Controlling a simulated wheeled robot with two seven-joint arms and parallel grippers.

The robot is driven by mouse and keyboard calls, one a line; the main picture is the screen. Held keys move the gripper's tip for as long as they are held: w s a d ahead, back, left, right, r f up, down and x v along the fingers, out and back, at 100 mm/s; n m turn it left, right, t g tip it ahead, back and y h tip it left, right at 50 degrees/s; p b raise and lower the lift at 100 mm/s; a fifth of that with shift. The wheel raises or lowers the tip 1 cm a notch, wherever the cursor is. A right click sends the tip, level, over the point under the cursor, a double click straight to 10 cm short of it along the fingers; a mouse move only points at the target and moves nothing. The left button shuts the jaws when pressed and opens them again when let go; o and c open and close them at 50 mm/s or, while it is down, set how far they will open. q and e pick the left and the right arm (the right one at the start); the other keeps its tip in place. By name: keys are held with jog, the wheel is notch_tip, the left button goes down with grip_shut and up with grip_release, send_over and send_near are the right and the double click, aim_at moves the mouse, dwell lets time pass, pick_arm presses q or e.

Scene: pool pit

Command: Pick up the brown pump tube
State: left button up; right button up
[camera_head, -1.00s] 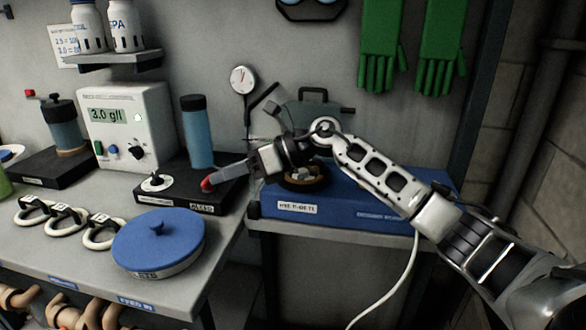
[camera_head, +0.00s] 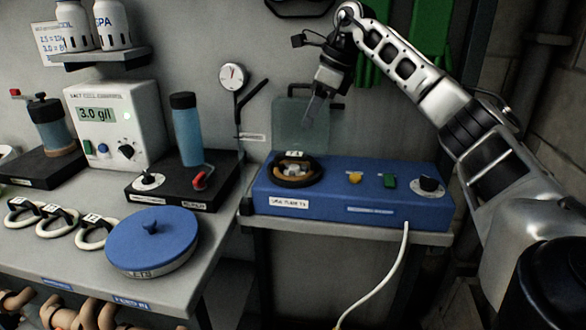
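I cannot surely identify the brown pump tube. A dark brown-black ring (camera_head: 297,171) with pale pieces inside sits on the left end of the blue unit (camera_head: 345,208). Cream rings with dark labelled clips (camera_head: 92,233) lie on the bench at the left. My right gripper (camera_head: 313,118) hangs above and slightly right of the dark ring, fingers pointing down, in front of a translucent raised cover (camera_head: 287,118). It touches nothing that I can see. Its finger gap is too small to judge. My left gripper is not in view.
The blue unit has yellow, green and black controls, and a white cable (camera_head: 385,278) hangs from it. A blue lidded pan (camera_head: 152,240), a black base with a red lever (camera_head: 199,180) and a blue cylinder (camera_head: 188,130) stand on the bench. A gap separates bench and unit.

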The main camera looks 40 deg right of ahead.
aim_at(295, 154)
jog(key=x, duration=0.4)
jog(key=shift+f, duration=0.1)
jog(key=shift+x, duration=2.6)
jog(key=shift+s+d+f, duration=0.1)
jog(key=shift+s, duration=0.05)
grip_shut()
